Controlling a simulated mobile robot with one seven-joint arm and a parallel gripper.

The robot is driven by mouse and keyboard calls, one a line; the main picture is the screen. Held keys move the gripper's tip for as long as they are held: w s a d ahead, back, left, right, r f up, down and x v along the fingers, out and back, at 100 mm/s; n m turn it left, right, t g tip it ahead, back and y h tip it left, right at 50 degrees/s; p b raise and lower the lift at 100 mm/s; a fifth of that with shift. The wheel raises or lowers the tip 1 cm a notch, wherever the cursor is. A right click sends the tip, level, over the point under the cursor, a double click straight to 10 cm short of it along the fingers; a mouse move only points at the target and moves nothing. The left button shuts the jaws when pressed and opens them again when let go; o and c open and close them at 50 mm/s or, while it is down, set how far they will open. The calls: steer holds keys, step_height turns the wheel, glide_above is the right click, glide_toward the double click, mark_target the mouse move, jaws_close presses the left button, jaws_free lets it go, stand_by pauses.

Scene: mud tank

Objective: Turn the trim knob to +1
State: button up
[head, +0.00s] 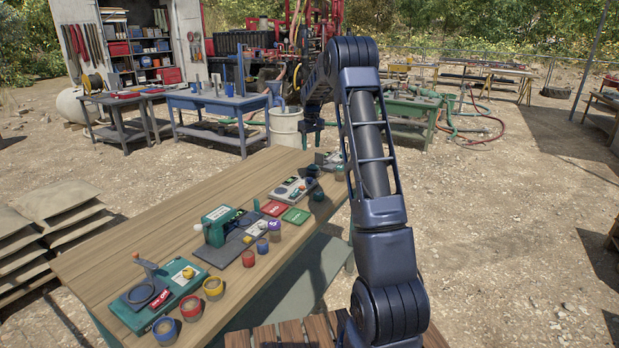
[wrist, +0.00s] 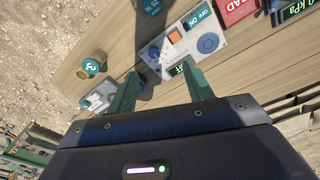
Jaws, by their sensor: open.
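A pale grey control panel (wrist: 190,50) lies on the wooden table, with a blue round knob (wrist: 208,43), an orange square, a smaller blue part and an OFF/ON label. The same panel shows in the head view (head: 288,192). I cannot read a trim label, so I cannot tell which control is the trim knob. My gripper (wrist: 160,72) is open and empty, its green fingers apart over the panel's near edge. A smaller grey panel (wrist: 100,97) lies left of the left finger. In the head view my gripper (head: 312,136) hangs above the table's far end.
A red card (wrist: 236,10) lies beside the panel. Other devices, such as a green box (head: 217,222), and several coloured cups crowd the table's right side. The table's left part (head: 170,205) is largely clear.

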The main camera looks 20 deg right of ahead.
glide_above(309, 178)
step_height(309, 178, down, 9)
steer(key=shift+n+g, duration=0.3)
steer(key=shift+n, duration=0.1)
step_height(309, 178, down, 10)
steer(key=shift+s+f, duration=0.1)
steer(key=shift+s, duration=0.05)
steer(key=c, duration=1)
